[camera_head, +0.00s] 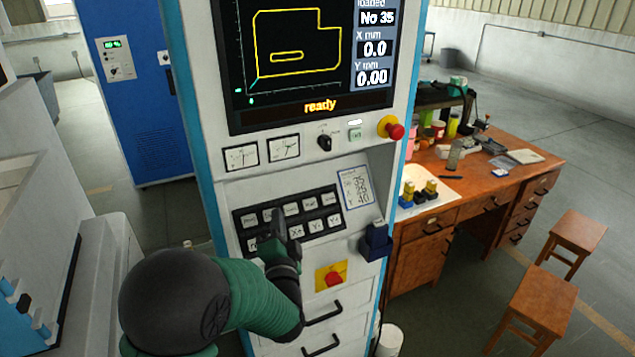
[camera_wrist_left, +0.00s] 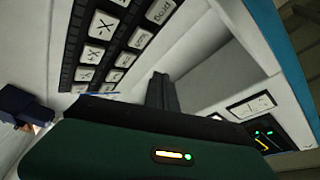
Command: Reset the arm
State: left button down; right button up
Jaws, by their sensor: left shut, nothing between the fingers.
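My left arm, green and black, comes in from the lower left in the head view. Its gripper (camera_head: 278,228) is shut and empty, in front of the machine's keypad (camera_head: 328,200), and hides some lower keys. I cannot tell whether it touches a key. In the left wrist view the closed fingers (camera_wrist_left: 161,92) point toward the pale panel beside the keypad keys (camera_wrist_left: 100,27). The console screen (camera_head: 300,60) shows a yellow outline, "No 35", X 0.0, Y 0.00 and "ready". My right gripper is not in view.
A cluttered wooden desk (camera_head: 520,165) and stools (camera_head: 540,300) stand at right, a blue cabinet (camera_head: 150,150) behind left.

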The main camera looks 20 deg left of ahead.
pick_arm(q)
jog(key=s+d+f+n+g+h, duration=0.1)
jog(key=s+d+f+g+h, duration=0.25)
jog(key=d+f, duration=0.3)
jog(key=s+d+f+n+g+h, duration=0.1)
jog(key=s+d+f+g+h, duration=0.15)
jog(key=d+f+h, duration=0.35)
jog(key=s+d+f+n+g, duration=0.1)
jog(key=s+f+g, duration=0.3)
jog(key=s, duration=0.4)
jog(key=s+d+f+n+g, duration=0.1)
jog(key=s+f+n+g, duration=0.2)
jog(key=s, duration=0.5)
jog(key=shift+d+f+g+h, duration=0.35)
jog(key=shift+f+g, duration=0.05)
jog(key=shift+f, duration=0.05)
jog(key=shift+s, duration=0.1)
